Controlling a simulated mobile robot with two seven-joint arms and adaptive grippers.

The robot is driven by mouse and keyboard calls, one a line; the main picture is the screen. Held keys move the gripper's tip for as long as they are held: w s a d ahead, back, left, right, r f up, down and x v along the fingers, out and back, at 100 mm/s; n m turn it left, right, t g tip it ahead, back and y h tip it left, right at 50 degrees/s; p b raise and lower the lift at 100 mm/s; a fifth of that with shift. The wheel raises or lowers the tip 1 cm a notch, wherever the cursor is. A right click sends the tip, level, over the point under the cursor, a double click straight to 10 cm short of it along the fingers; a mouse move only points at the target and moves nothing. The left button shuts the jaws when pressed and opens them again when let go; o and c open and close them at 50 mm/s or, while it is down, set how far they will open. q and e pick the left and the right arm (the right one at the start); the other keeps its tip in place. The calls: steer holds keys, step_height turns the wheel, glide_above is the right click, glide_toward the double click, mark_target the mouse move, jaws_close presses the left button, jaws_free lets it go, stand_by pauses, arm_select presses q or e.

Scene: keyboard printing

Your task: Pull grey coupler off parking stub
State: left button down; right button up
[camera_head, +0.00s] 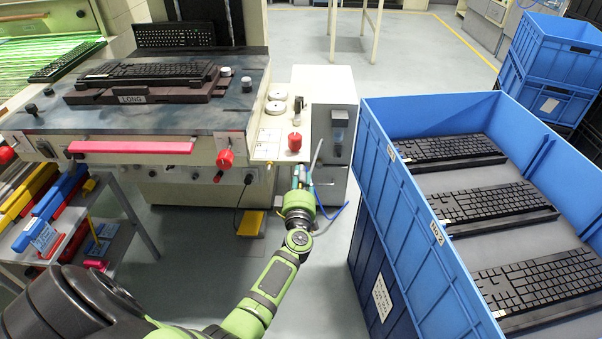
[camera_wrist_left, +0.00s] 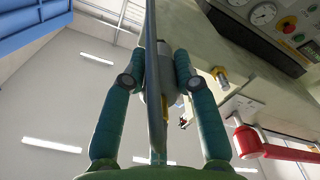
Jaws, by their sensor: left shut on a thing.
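My left gripper (camera_head: 302,180) is at the front right corner of the printing machine, below the red knob. In the left wrist view its two teal fingers (camera_wrist_left: 156,82) are shut on the grey coupler (camera_wrist_left: 153,98), which sits between the fingertips. A grey hose (camera_wrist_left: 151,30) runs lengthwise past the coupler; a piece of it rises beside the gripper in the head view (camera_head: 316,157). A small brass fitting (camera_wrist_left: 219,76) shows on the machine's side, apart from the fingers. I cannot tell whether the coupler is still on the parking stub. My right gripper is out of view.
The machine's table (camera_head: 232,108) carries a keyboard on a fixture (camera_head: 145,85). A red handle (camera_wrist_left: 290,152) lies to the right in the wrist view. A blue crate (camera_head: 400,205) with keyboards stands right of my arm. A blue hose (camera_head: 331,214) hangs near the gripper.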

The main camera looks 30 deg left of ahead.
mark_target(300, 184)
arm_select(q)
steer(key=shift+p+v, duration=0.35)
steer(key=shift+v, duration=0.6)
steer(key=shift+s+d, duration=0.35)
steer(key=shift+s, duration=0.2)
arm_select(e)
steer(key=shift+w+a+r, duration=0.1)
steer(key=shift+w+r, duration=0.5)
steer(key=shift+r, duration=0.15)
arm_select(q)
steer(key=shift+p, duration=0.3)
steer(key=s+d+r+p, duration=0.1)
steer(key=p, duration=0.1)
steer(key=s+d+r+p, duration=0.1)
steer(key=s+r+p, duration=0.1)
steer(key=shift+s+r, duration=0.1)
steer(key=shift+s, duration=0.15)
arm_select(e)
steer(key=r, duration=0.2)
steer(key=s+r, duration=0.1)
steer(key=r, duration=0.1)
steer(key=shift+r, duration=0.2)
